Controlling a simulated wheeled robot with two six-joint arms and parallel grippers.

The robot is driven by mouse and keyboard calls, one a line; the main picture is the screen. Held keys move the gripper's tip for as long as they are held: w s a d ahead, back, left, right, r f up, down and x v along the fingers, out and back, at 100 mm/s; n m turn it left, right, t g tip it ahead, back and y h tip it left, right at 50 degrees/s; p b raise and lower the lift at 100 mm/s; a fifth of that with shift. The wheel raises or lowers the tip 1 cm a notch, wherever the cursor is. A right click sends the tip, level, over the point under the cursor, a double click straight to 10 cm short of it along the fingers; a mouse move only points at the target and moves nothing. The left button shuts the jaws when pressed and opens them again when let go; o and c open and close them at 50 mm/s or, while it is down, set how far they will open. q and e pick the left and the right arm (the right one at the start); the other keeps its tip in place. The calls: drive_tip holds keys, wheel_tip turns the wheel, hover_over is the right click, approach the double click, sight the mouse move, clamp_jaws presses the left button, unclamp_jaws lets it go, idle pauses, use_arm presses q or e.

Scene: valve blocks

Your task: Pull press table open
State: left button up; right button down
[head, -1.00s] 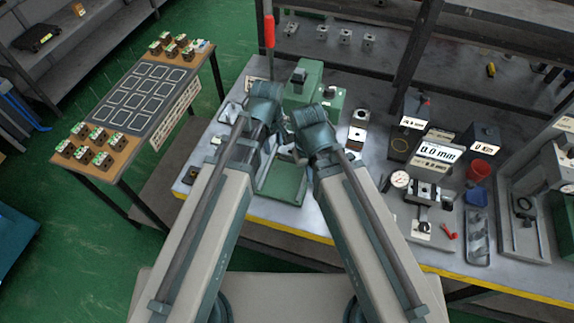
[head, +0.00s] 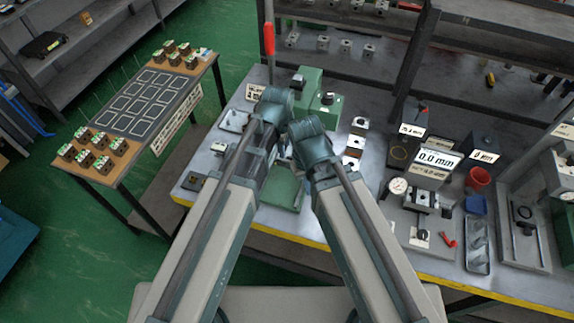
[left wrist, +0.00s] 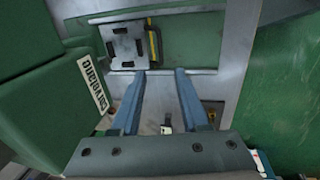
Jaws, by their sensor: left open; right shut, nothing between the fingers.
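The green press (head: 308,88) stands at the back of the bench, with a green tray-like part (head: 285,188) in front of it, partly covered by my arms. In the left wrist view, a slotted silver plate (left wrist: 126,44) sits on the green press table (left wrist: 186,40), and a thin silver bar (left wrist: 200,71) runs along its near edge. My left gripper (left wrist: 160,73) is open, with its two blue fingertips at the bar, one towards each end. I cannot tell whether they touch it. My right gripper (head: 296,152) is shut and empty near the left one, its fingers mostly hidden by the wrist.
Small blocks (head: 360,125) stand right of the press. Farther right are a gauge station (head: 422,200), displays (head: 436,160) and a red cup (head: 478,178). A side table (head: 145,105) with several blocks stands left. Green floor lies between.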

sight(287, 167)
use_arm(q)
drive_tip(key=f+b, duration=0.4)
drive_tip(key=w+f+b, duration=0.1)
drive_tip(key=f+b, duration=0.3)
drive_tip(key=w+f+b, duration=0.1)
drive_tip(key=f+b, duration=0.2)
drive_tip(key=f, duration=0.1)
drive_tip(key=shift+w+d+f+b, duration=0.1)
drive_tip(key=shift+d+f+b, duration=0.15)
drive_tip(key=shift+d+b, duration=0.15)
use_arm(e)
wheel_tip(287, 167, down, 12)
drive_tip(key=shift+f, duration=0.25)
use_arm(q)
clamp_jaws()
